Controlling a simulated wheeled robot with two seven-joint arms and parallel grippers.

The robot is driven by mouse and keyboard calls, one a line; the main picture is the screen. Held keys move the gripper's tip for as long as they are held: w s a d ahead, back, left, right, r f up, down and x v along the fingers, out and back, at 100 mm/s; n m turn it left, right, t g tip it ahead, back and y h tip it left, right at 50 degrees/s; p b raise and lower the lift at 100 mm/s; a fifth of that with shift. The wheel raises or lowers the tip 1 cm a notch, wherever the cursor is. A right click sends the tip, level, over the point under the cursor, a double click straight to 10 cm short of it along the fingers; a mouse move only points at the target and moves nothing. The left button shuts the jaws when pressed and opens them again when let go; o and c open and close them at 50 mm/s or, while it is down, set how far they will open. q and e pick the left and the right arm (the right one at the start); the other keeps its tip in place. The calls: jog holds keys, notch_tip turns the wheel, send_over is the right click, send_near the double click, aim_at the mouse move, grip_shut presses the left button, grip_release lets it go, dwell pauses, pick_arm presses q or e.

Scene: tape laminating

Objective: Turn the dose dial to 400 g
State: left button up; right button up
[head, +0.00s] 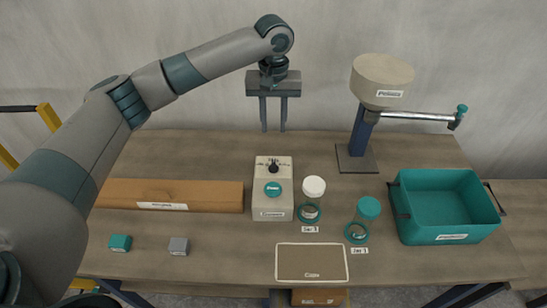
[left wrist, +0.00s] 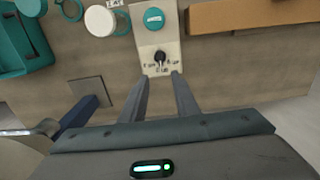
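The dose dial is a small black knob (head: 273,167) at the back of the top face of a pale dispenser box (head: 272,205). In the left wrist view the knob (left wrist: 160,57) has small printed marks around it, too small to read surely. A round teal button (head: 272,188) sits in front of the knob, and it also shows in the left wrist view (left wrist: 154,18). My left gripper (head: 273,130) points down above and behind the box, fingers apart and empty. In the left wrist view its fingertips (left wrist: 160,78) are near the knob, not around it. My right gripper is not in view.
A long brown carton (head: 170,196) lies left of the box. A press with a beige head (head: 382,80) stands back right. A teal bin (head: 445,208), white-lidded and teal-lidded jars, a framed mat (head: 311,262) and two small blocks share the table.

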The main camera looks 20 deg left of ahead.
aim_at(273, 163)
pick_arm(q)
notch_tip(273, 163, down, 15)
jog(key=p, duration=0.3)
jog(key=shift+r, duration=0.15)
grip_shut()
